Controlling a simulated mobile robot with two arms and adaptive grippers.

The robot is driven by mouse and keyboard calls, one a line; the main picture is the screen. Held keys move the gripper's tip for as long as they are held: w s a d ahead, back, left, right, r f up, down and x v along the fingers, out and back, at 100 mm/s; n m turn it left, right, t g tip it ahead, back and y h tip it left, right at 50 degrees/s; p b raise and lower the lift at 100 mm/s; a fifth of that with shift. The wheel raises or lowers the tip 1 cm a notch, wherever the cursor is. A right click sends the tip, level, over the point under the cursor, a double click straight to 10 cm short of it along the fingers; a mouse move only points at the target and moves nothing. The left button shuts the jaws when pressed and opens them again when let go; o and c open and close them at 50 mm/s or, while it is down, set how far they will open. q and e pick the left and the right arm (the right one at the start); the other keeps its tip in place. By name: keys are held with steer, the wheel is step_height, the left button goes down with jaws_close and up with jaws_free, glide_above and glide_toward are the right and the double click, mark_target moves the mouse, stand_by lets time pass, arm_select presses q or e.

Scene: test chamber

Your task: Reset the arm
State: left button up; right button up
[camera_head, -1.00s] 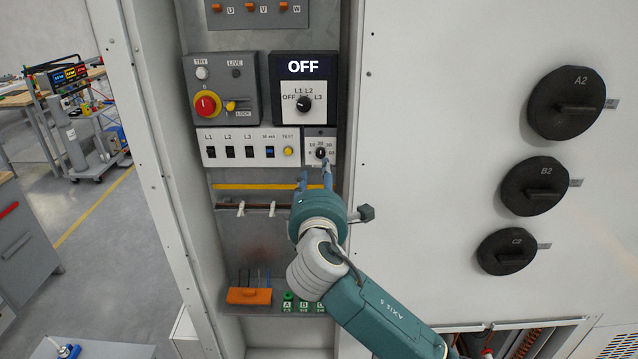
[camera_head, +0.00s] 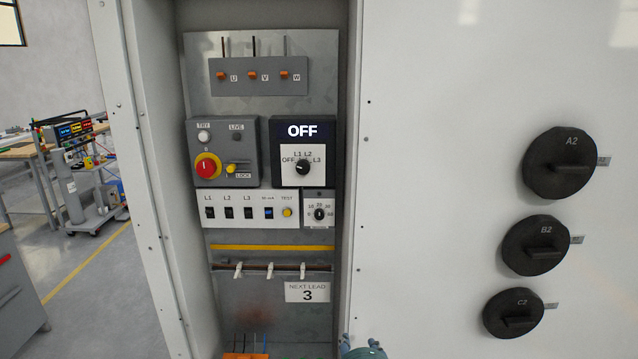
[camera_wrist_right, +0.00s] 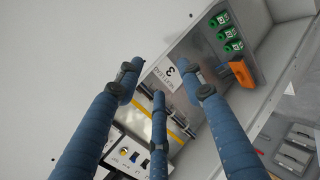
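My right gripper (camera_wrist_right: 163,86) is open in the right wrist view, its three blue fingers spread with nothing between them. A white card with a 3 (camera_wrist_right: 170,71) shows beyond the fingertips, apart from them. In the head view only a teal piece of my right arm (camera_head: 362,352) shows at the bottom edge, right of the cabinet opening; the fingers are not clear there. My left gripper is not in view.
The open cabinet holds a red knob (camera_head: 207,168), an OFF selector (camera_head: 303,167), switches (camera_head: 247,213), a small dial (camera_head: 319,214) and a rail with white clips (camera_head: 270,271). Large black knobs (camera_head: 560,163) stick out at right. An orange block (camera_wrist_right: 241,74) and green sockets (camera_wrist_right: 228,32) sit below.

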steer(key=s+d+f+m+g, duration=0.3)
steer(key=s+d+f+m, duration=0.15)
steer(key=s, duration=0.65)
steer(key=s+d+f+m+g, duration=0.2)
steer(key=s+d+f+m, duration=0.3)
steer(key=s, duration=0.5)
steer(key=s+d+f+m+g, duration=0.35)
steer(key=s+f, duration=0.25)
steer(key=s, duration=0.5)
step_height(320, 180, down, 35)
steer(key=s+b, duration=0.2)
steer(key=b, duration=0.6)
steer(key=s+d+f+g+b, duration=0.1)
steer(key=s+f+b, duration=0.2)
steer(key=s+f, duration=0.5)
steer(key=s+d+f+g+b, duration=0.1)
steer(key=s+f+b, duration=0.2)
steer(key=s+f, duration=0.5)
step_height(320, 180, down, 6)
steer(key=shift+s+d, duration=0.25)
steer(key=shift+s, duration=0.05)
